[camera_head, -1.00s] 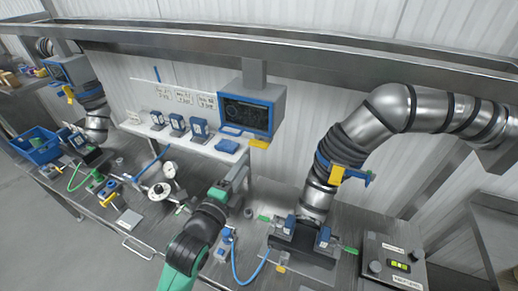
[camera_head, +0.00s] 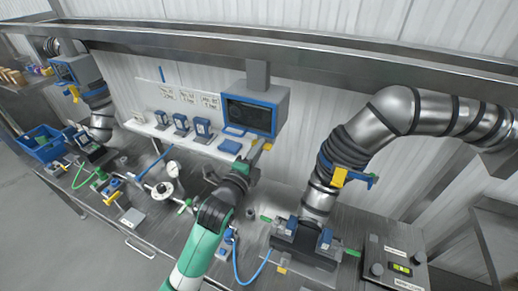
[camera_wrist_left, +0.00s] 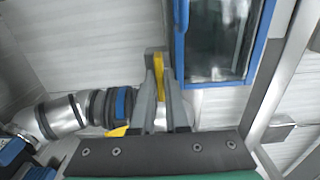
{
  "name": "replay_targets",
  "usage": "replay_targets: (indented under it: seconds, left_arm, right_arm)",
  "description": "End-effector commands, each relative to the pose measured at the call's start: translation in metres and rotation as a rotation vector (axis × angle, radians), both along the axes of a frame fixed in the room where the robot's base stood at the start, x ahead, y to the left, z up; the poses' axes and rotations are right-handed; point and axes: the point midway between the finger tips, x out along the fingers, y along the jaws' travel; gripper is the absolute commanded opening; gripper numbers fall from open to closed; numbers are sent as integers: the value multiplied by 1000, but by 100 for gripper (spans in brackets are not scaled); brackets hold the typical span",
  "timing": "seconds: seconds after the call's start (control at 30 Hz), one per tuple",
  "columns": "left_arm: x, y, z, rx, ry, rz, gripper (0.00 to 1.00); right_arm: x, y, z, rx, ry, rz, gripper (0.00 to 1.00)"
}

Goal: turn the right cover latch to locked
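A yellow latch handle (camera_head: 267,147) hangs under the right blue-framed box (camera_head: 250,112); I take it for the right cover latch. My left gripper (camera_head: 255,154) is up at it, below the box. In the left wrist view the yellow handle (camera_wrist_left: 158,66) lies between the two grey fingertips (camera_wrist_left: 160,88), pointing nearly straight along them. The gap between the fingers is narrow; I cannot tell whether they press on the handle. The fingers hide its lower part. The box's dark window (camera_wrist_left: 220,38) is just right of the fingers. My right gripper is not in view.
A silver duct (camera_head: 395,108) with a blue and yellow gate (camera_head: 340,177) stands right of my arm. A white shelf (camera_head: 175,140) with several blue devices is to the left. A control box (camera_head: 392,262) sits at the bench's right.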

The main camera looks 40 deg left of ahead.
Motion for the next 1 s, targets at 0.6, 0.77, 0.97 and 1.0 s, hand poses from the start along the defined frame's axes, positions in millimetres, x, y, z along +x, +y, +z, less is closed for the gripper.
replay_targets:
  seconds: [0.6,0.77,0.97,1.0]
  left_arm:
    - [0,0,0,-53,-19,0,0]
    - [0,0,0,-135,-50,0,0]
    - [0,0,0,-287,-106,0,0]
    - [0,0,0,-323,-119,0,0]
  right_arm:
    - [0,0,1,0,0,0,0]
    - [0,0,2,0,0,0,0]
    - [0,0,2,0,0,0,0]
    - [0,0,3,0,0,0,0]
